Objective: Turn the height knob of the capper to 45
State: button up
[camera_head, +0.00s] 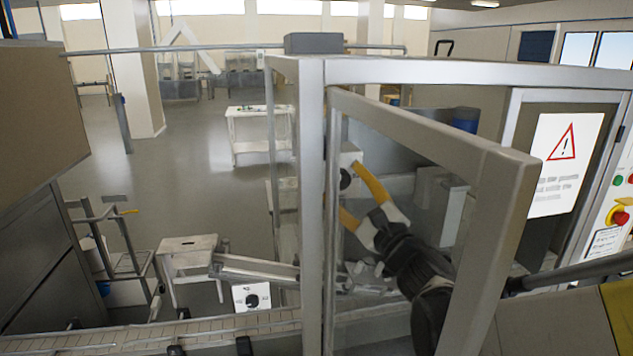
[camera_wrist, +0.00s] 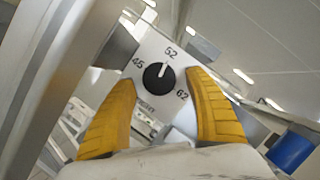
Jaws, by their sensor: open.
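The height knob (camera_wrist: 158,77) is a round black dial on a white plate (camera_wrist: 150,50) marked 45, 52 and 62. Its white pointer line points up at 52; 45 is to its left and 62 to its lower right. The word under the dial is partly legible. My gripper (camera_wrist: 160,80) is open, with one yellow finger on each side of the knob, and neither finger appears to touch it. In the head view my gripper (camera_head: 350,190) reaches past the glazed frame, its fingertips near the dark knob (camera_head: 345,178).
A metal-framed door (camera_head: 430,125) stands close beside my arm. Another black knob on a white plate (camera_head: 252,297) sits lower, near the conveyor (camera_head: 200,335). A white stool (camera_head: 190,245) and a white table (camera_head: 260,135) stand behind. A warning-sign panel (camera_head: 565,165) is at right.

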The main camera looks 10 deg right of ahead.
jog(key=shift+w+a+r, duration=0.1)
jog(key=shift+w+a, duration=0.05)
jog(key=shift+w, duration=0.35)
jog(key=shift+c, duration=0.5)
jog(key=c, duration=1.1)
